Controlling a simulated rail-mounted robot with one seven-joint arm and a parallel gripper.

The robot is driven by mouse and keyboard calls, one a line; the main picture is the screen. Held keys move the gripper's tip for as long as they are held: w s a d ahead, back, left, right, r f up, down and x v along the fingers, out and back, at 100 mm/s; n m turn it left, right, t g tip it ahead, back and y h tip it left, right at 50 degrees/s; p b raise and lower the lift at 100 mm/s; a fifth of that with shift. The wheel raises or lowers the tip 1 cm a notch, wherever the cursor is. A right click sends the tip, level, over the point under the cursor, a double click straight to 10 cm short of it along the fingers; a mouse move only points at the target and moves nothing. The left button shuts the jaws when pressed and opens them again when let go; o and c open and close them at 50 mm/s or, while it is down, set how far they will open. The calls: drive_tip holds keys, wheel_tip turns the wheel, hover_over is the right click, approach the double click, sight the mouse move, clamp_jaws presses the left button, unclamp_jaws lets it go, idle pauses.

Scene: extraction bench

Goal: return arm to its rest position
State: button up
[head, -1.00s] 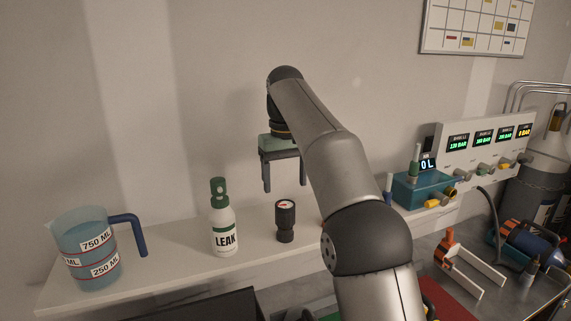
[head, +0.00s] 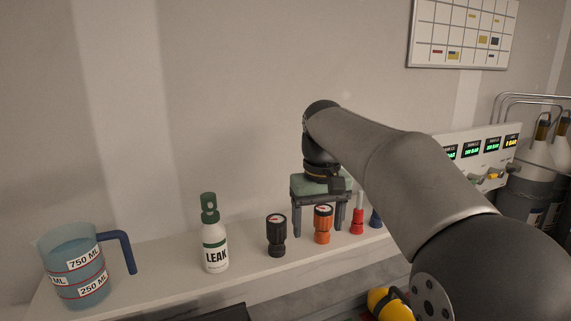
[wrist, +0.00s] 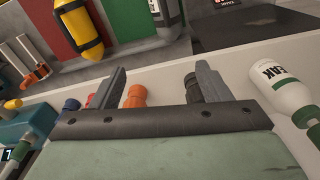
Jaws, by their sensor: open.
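My gripper (head: 321,224) is open and empty above the white shelf, with its two dark fingers pointing down. In the head view it hangs just behind the orange gauge (head: 323,224) and the red-based piece (head: 357,219). The wrist view shows the two fingers (wrist: 160,88) spread apart with nothing held between them. Below and between them the orange gauge (wrist: 135,97) and the black gauge (wrist: 193,88) show partly. My arm crosses the right side of the head view and hides much of the bench.
A white-and-green LEAK bottle (head: 214,240), a black gauge (head: 276,236) and a blue-handled jug (head: 76,270) stand on the shelf (head: 160,281). A yellow cylinder (head: 388,303) lies below at the front. A display panel (head: 487,160) and tanks (head: 535,180) stand at right.

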drive_tip(key=s+d+f+m, duration=0.1)
drive_tip(key=s+d+f, duration=0.3)
drive_tip(key=s+f, duration=0.6)
drive_tip(key=s+d+f+m+b, duration=0.1)
drive_tip(key=s+d+f, duration=0.3)
drive_tip(key=s+f, duration=0.7)
drive_tip(key=s+m, duration=0.1)
drive_tip(key=s, duration=0.3)
drive_tip(key=shift+s+d+b, duration=0.25)
drive_tip(key=shift+s+b, duration=0.05)
